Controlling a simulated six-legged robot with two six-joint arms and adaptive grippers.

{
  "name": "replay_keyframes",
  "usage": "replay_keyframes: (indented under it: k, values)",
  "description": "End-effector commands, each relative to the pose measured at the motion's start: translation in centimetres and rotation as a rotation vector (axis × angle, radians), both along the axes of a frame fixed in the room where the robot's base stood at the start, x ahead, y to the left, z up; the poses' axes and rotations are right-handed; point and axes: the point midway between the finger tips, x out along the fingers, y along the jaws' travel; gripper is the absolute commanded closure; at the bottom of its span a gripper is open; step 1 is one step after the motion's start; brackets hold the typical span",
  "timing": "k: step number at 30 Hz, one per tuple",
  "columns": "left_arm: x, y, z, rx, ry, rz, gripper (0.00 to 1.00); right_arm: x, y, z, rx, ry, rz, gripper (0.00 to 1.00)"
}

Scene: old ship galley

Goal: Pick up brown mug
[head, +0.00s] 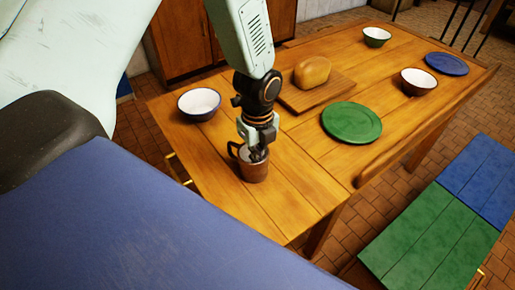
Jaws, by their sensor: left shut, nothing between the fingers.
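The brown mug (254,172) stands upright on the wooden table, near its closest end. Its handle (233,150) is on the left side. My left gripper (257,154) comes down from above, with its fingertips at the mug's opening. The fingers are shut with nothing held between them. The gripper hides part of the mug's rim, and I cannot tell whether the fingers touch the mug. My right gripper is not in view.
A blue-green bench (430,235) stands at right.

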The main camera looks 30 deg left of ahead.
Motion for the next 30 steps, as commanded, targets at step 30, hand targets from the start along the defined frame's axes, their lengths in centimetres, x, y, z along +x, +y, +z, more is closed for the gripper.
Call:
replay_keyframes:
  k: [30]
  values:
    - [0.2, -0.1, -4.2, -0.001, 0.0, 0.001, 1.0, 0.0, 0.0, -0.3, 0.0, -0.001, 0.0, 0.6]
